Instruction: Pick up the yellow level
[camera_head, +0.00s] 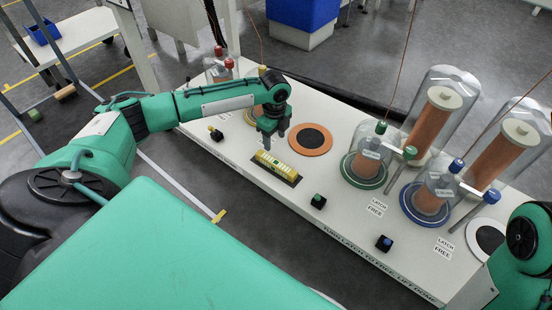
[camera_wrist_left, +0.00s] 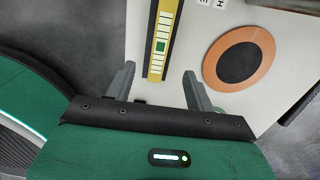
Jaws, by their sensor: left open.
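The yellow level (camera_head: 277,165) lies in a dark holder on the white bench, near its front edge. My left gripper (camera_head: 272,135) is open and empty, just behind and above the level in the head view. In the left wrist view the level (camera_wrist_left: 161,42) runs away from between the two spread fingers of the gripper (camera_wrist_left: 159,70), and neither finger appears to touch it. My right arm shows at the lower right of the head view, but its gripper is out of view.
An orange disc with a dark centre (camera_head: 310,139) lies right of the level. Glass domes with green (camera_head: 365,165) and blue (camera_head: 428,197) bases stand further right. Small black latch blocks with green (camera_head: 318,201) and blue (camera_head: 384,243) knobs sit along the front edge.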

